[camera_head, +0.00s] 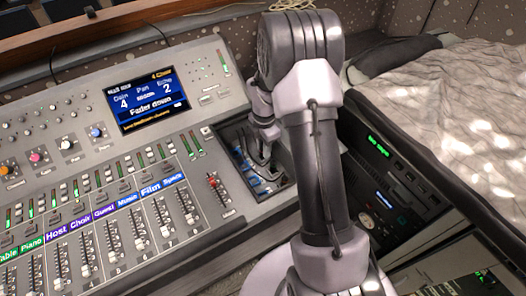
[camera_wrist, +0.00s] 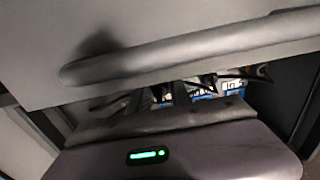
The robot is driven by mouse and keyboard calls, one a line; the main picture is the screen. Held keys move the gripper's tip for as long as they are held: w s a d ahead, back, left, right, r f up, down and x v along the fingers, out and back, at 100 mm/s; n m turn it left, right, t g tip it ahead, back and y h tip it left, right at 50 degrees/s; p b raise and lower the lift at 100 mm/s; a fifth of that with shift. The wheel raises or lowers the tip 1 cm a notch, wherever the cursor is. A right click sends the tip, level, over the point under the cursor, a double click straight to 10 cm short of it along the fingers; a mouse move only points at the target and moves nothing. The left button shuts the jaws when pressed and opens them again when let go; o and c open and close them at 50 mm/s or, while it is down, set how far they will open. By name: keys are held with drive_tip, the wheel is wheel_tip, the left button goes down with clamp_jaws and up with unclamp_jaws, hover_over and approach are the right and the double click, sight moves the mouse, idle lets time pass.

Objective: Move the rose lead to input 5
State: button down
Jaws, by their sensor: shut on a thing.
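My gripper (camera_head: 262,158) reaches down into a dark recess at the right end of the mixing desk. In the wrist view its fingers (camera_wrist: 165,96) show only in part, between a grey edge and my own wrist housing. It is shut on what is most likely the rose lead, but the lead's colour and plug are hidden. A blue labelled socket panel (camera_head: 262,186) lies in the recess just below the fingers. It also shows in the wrist view (camera_wrist: 236,85), with dark leads across it. I cannot read which socket is input 5.
The mixing desk (camera_head: 228,205) with several faders fills the left. Its screen (camera_head: 147,100) reads "Fader down". A rack unit (camera_head: 385,190) with green text stands right of my arm, beside a bed cover (camera_head: 470,110). In the wrist view a grey panel (camera_wrist: 200,50) closely overhangs the recess.

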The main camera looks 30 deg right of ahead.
drive_tip(key=shift+r, duration=0.1)
wheel_tip(320, 180, up, 10)
drive_tip(key=p, duration=0.4)
drive_tip(key=shift+r+p, duration=0.1)
drive_tip(key=shift+p, duration=0.25)
wheel_tip(320, 180, up, 3)
drive_tip(key=p, duration=0.2)
drive_tip(key=shift+f+p, duration=0.2)
drive_tip(key=shift+p, duration=0.15)
